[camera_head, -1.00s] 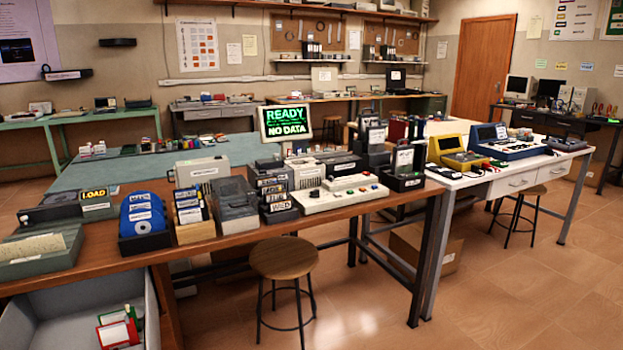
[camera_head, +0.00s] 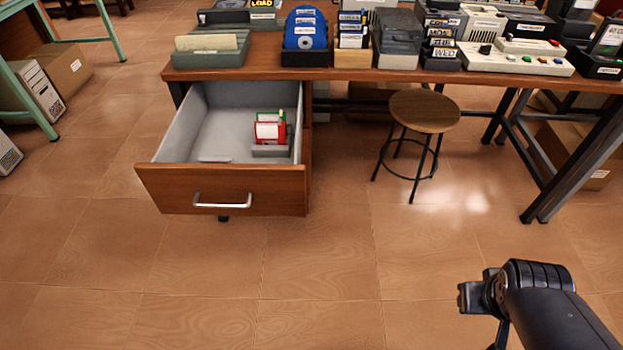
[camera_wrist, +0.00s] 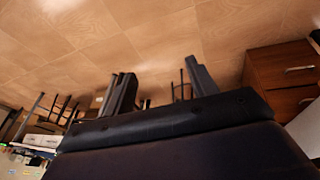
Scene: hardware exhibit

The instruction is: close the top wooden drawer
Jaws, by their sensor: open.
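The top wooden drawer (camera_head: 222,190) is pulled far out from under the left part of the wooden workbench. It has a brown front, a silver bar handle (camera_head: 223,201) and a grey inside. Wooden drawer fronts (camera_wrist: 283,66) with a metal handle show at the right edge of the wrist view. My gripper (camera_wrist: 158,68) shows in the wrist view with its two dark fingers apart and nothing between them. It is clear of the drawer. In the head view, only my dark arm shows at the lower right; the fingertips are not clearly seen there.
Small red, white and green items (camera_head: 270,130) lie inside the drawer. A round wooden stool (camera_head: 425,112) stands right of the drawer. The workbench (camera_head: 330,73) carries several devices and boxes. The tiled floor in front of the drawer is clear.

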